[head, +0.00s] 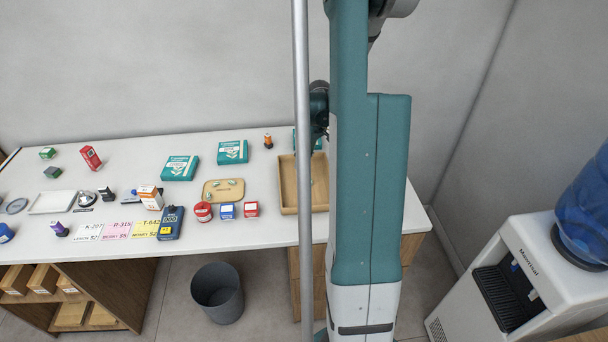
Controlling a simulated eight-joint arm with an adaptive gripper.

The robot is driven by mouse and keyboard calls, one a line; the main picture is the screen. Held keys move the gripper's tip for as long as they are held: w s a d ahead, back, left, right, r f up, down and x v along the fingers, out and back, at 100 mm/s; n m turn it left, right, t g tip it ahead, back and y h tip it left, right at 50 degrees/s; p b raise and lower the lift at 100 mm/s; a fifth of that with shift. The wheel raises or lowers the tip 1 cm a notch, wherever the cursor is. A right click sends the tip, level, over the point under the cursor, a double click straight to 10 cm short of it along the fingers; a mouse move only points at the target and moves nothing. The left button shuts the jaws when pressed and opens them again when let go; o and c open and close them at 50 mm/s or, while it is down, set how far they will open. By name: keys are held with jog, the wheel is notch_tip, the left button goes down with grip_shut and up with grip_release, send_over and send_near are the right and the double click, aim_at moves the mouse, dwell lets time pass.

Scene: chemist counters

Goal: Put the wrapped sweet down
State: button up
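I cannot make out my gripper; my teal arm and the grey pole cover the right part of the counter. A dark part of my arm shows behind them, above the wooden tray (288,188). No wrapped sweet can be told for certain. A small wooden board (237,192) on the counter holds a few tiny pale and green pieces, too small to identify. Whether my gripper holds anything is hidden.
A grey bin (217,293) stands in front. A water dispenser (520,270) is at right.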

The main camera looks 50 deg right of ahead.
aim_at(304, 180)
jog(key=shift+f, duration=0.35)
jog(key=shift+f, duration=0.1)
jog(key=shift+f, duration=1.8)
jog(key=shift+f+b, duration=0.2)
jog(key=shift+b, duration=0.15)
jog(key=o, duration=0.6)
jog(key=shift+r, duration=0.1)
jog(key=shift+r, duration=0.1)
jog(key=r, duration=0.4)
jog(key=d+r+p, duration=0.1)
jog(key=r, duration=0.3)
jog(key=s+d+r, duration=0.1)
jog(key=r, duration=0.3)
